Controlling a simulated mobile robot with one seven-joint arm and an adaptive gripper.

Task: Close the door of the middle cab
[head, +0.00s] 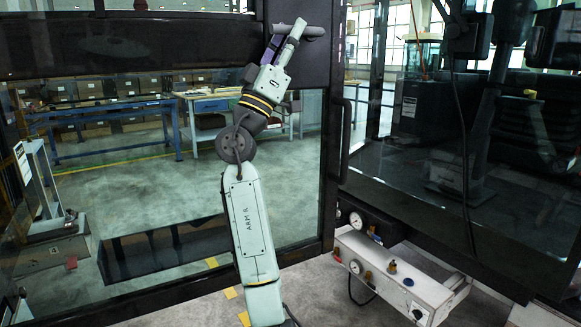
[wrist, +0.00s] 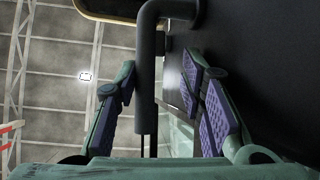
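A large glazed door with a dark frame (head: 327,170) fills the left and middle of the head view. It seems to stand at an angle to the dark cab body at right; how far it is open is unclear. A black vertical handle (head: 345,140) is on its right edge. My gripper (head: 294,38) is raised in front of the dark upper crossbar. In the wrist view, my gripper (wrist: 160,95) has its purple-padded fingers apart. A grey bent bar (wrist: 146,75) runs between them, close to the left finger, with a gap to the right one.
A dark panel (wrist: 265,70) lies close along the right side of the gripper. A white box with gauges (head: 390,275) stands low at the right. Blue workbenches (head: 105,115) show through the glass. Some floor is clear below the door.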

